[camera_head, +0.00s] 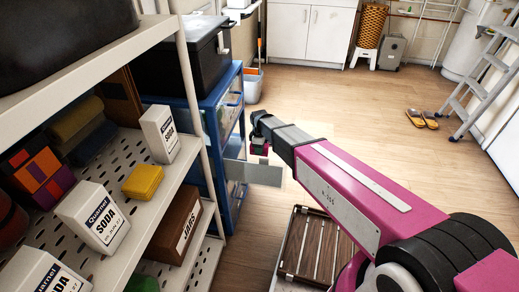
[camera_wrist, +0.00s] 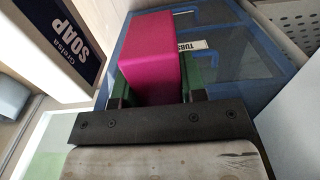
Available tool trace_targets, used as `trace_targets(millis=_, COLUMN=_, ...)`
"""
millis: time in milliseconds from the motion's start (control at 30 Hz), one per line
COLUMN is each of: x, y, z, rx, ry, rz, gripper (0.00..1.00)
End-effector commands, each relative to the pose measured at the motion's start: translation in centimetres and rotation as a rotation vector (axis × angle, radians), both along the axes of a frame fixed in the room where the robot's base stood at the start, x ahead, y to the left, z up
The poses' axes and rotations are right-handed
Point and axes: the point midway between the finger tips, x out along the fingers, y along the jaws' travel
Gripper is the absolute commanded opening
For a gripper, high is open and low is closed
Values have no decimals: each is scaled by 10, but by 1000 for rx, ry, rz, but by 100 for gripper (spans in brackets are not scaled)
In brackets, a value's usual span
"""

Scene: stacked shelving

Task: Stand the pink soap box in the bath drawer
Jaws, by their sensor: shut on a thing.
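The pink soap box (camera_wrist: 150,45) is held between the green fingers of my gripper (camera_wrist: 157,88) in the wrist view. In the head view my gripper (camera_head: 260,146) hangs beside the blue-framed drawer unit (camera_head: 232,88), at its right side, with a small bit of pink at its tip. A grey panel (camera_head: 262,173) juts out from the unit below my gripper; it looks like an open drawer's front, but its inside is hidden. In the wrist view the blue frame (camera_wrist: 222,50) lies behind the box. I cannot read which drawer is the bath drawer.
A white-and-navy soap box (camera_wrist: 72,35) is close at left in the wrist view. A slatted crate (camera_head: 312,250) stands below my arm.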

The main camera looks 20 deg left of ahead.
Motion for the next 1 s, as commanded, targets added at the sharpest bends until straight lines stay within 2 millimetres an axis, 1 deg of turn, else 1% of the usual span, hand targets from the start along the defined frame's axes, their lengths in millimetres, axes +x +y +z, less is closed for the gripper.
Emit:
trace_targets(millis=33, x=0, y=0, z=-3, rx=0, ry=0, rz=0, gripper=8)
trace_targets(millis=367, x=0, y=0, z=-5, rx=0, ry=0, rz=0, gripper=8)
trace_targets(millis=400, x=0, y=0, z=-6, rx=0, ry=0, rz=0, gripper=44)
trace_targets(millis=467, x=0, y=0, z=-5, rx=0, ry=0, rz=0, gripper=64)
trace_targets(millis=800, x=0, y=0, z=-3, rx=0, ry=0, rz=0, gripper=64)
trace_targets(millis=867, x=0, y=0, z=1, rx=0, ry=-1, rz=0, gripper=64)
trace_targets(millis=1000, x=-1, y=-1, z=20, rx=1, ry=-1, rz=0, gripper=64)
